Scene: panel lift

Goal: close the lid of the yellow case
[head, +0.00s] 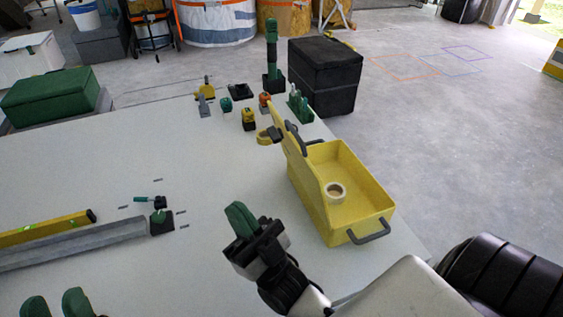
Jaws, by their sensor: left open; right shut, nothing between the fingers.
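The yellow case (368,186) stands open on the right part of the white table. Its lid (304,174) stands up along the case's left long side, seen nearly edge-on. A pale tape roll (336,191) is inside the case. A grey handle (371,233) is on the case's near end. My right gripper (238,219) is shut and empty, to the left of the case and nearer to me, apart from the lid. My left gripper (57,302) is open and empty at the bottom left edge, far from the case; only its green fingertips show.
A yellow level (45,230) and a grey rail (75,246) lie at the left. Several small tools and blocks stand at the far end, including a green and black upright tool (271,62). A black box (325,75) stands beyond the table. The middle of the table is clear.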

